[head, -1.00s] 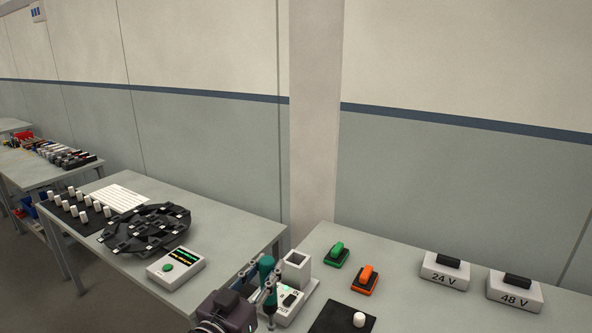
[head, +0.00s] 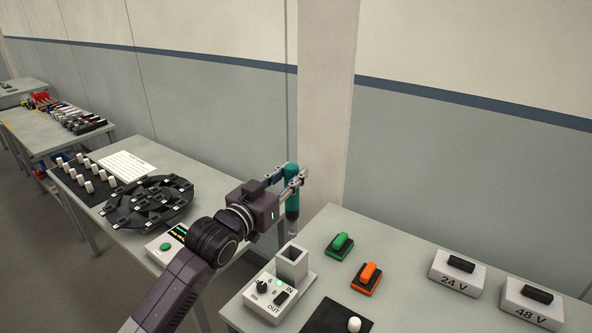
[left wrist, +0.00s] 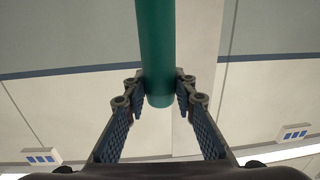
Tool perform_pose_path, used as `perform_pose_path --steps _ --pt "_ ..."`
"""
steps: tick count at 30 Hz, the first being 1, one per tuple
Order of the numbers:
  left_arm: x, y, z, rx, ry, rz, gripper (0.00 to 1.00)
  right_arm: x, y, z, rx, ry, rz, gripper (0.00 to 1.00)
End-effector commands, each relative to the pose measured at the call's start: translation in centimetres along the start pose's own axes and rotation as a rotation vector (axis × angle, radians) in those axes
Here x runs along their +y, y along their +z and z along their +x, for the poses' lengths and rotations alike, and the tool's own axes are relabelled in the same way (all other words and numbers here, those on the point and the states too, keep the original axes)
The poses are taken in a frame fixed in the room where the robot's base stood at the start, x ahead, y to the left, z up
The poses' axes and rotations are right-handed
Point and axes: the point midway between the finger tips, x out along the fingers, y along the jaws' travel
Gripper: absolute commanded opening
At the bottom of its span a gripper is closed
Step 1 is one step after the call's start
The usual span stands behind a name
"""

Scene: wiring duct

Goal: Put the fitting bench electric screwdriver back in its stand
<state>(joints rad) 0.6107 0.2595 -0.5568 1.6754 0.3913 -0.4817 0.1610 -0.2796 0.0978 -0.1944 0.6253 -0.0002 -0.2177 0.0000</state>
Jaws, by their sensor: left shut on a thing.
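The electric screwdriver (head: 292,201) is teal with a grey lower end. It hangs roughly upright, tip down, in the air above the right-hand bench. My left gripper (head: 297,177) is shut on its upper body. In the left wrist view, both fingers (left wrist: 159,88) press on the sides of the teal body (left wrist: 156,45). The stand (head: 291,264) is a pale square upright socket with an open top, on a base with a knob and IN and OUT labels. The screwdriver's tip is above the socket in the picture, apart from it. My right gripper is not in view.
Green (head: 339,246) and orange (head: 367,277) switch-like parts lie right of the stand. Boxes marked 24 V (head: 456,272) and 48 V (head: 531,303) stand farther right. A black mat (head: 333,318) bears a white peg. A round black fixture (head: 148,204) is on the left bench.

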Motion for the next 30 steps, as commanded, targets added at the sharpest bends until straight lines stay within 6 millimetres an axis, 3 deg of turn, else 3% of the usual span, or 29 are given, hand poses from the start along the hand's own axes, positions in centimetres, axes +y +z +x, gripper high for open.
perform_pose_path --steps 3,8,10,19,24,30 --pt "0.0 -0.2 0.0 0.005 0.0 0.001 0.0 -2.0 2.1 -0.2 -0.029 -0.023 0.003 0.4" --pt "0.0 -0.4 0.0 0.003 0.0 0.001 0.0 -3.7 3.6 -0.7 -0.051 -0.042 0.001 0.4" --pt "0.0 -0.5 -0.1 0.002 -0.001 0.002 0.0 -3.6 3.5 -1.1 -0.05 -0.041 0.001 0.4" --pt "0.0 2.9 -0.1 0.002 -0.001 0.002 0.0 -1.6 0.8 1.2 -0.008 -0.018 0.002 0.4" --pt "0.0 4.6 0.0 0.003 -0.001 0.002 0.0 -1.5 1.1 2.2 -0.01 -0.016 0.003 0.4" --pt "0.0 4.2 0.0 0.004 -0.001 0.002 0.0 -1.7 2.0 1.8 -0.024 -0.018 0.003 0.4"
